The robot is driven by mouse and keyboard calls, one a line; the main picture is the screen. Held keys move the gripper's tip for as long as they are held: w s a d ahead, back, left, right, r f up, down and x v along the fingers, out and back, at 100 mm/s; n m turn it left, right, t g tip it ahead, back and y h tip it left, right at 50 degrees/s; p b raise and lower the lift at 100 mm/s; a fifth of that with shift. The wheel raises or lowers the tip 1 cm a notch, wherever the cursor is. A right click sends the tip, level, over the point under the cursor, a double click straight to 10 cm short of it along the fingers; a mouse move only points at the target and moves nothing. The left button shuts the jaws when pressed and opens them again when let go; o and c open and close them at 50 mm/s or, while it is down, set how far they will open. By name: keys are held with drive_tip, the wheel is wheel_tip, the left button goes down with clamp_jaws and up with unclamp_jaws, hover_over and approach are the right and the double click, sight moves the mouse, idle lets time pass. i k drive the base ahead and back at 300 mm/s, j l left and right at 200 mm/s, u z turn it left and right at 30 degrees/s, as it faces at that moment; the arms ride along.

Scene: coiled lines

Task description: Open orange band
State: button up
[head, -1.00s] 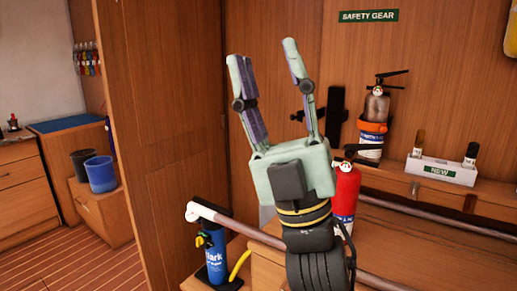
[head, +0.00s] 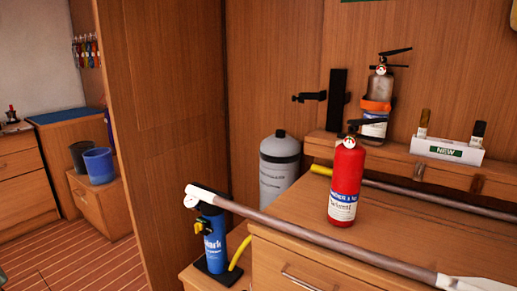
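The orange band (head: 376,105) is around the middle of a grey fire extinguisher (head: 380,84) with a white label below it. This extinguisher stands upright on the wooden ledge against the back wall. Whether the band's fastening is closed cannot be made out. A black upright bracket (head: 338,100) with a side clamp (head: 308,97) is on the wall just to its left. My gripper is not in view.
A red extinguisher (head: 344,185) stands on the wooden counter, in front of the ledge. A long pole (head: 310,237) crosses the front, beside a blue pump (head: 214,240). A grey cylinder (head: 279,170) stands behind. A white "NEW" box (head: 447,148) sits right of the band.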

sight(368, 105)
drive_tip(key=i+j+z, duration=0.1)
drive_tip(key=z, duration=0.3)
drive_tip(key=j+z, duration=0.35)
drive_tip(key=i+j+z, duration=0.1)
drive_tip(key=z, duration=0.3)
drive_tip(key=i+j, duration=0.25)
drive_tip(key=j, duration=0.25)
